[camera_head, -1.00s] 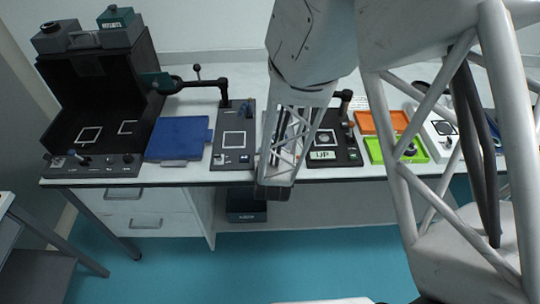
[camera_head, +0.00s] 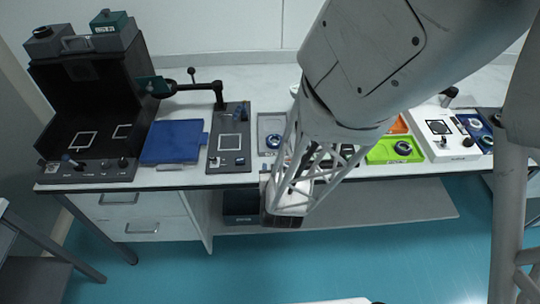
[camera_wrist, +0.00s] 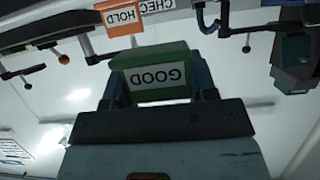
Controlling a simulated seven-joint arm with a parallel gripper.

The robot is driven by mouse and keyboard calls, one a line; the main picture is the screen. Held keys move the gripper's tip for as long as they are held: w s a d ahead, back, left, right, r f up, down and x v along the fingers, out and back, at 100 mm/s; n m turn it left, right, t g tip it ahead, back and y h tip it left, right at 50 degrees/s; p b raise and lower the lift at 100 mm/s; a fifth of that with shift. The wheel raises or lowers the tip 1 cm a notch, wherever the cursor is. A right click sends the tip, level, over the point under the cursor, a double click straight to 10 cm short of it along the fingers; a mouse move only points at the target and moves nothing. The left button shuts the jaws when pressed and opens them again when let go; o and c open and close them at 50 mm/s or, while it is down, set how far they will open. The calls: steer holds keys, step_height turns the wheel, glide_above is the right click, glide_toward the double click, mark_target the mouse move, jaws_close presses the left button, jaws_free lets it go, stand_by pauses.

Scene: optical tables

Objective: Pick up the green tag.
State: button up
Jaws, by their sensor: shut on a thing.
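The green tag (camera_wrist: 150,57), a block with a white label reading GOOD upside down, is between the two blue fingers of my gripper (camera_wrist: 158,84) in the wrist view. My gripper is shut on it, one finger at each side. In the head view my wrist end (camera_head: 287,205) is in front of the bench's front edge, and the fingers and tag are hidden there. An orange HOLD tag (camera_wrist: 124,20) and a white CHECK tag (camera_wrist: 152,5) show at the top of the wrist view, apart from the green tag.
The bench carries a dark open case (camera_head: 85,90), a blue tray (camera_head: 172,141), a black panel (camera_head: 230,166), a grey tray (camera_head: 271,122), a green tray (camera_head: 378,153) and a white device (camera_head: 440,152). My arm hides part of the bench's middle. Floor in front is clear.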

steer(key=s+d, duration=0.1)
steer(key=s, duration=0.5)
steer(key=shift+d+r, duration=0.3)
steer(key=shift+d, duration=0.05)
steer(key=shift+s, duration=0.1)
steer(key=w+a+r, duration=0.1)
steer(key=w+r, duration=0.3)
steer(key=w, duration=0.9)
steer(key=w+d+r, duration=0.3)
steer(key=w, duration=0.5)
steer(key=w+d+r, duration=0.4)
steer(key=w, duration=0.3)
steer(key=w+d+r, duration=0.3)
steer(key=w+r, duration=0.1)
steer(key=w, duration=0.4)
steer(key=shift+w+d, duration=0.25)
steer(key=shift+w, duration=0.05)
steer(key=w+d+r, duration=0.5)
steer(key=w+d, duration=0.2)
steer(key=d, duration=0.2)
steer(key=shift+w, duration=0.35)
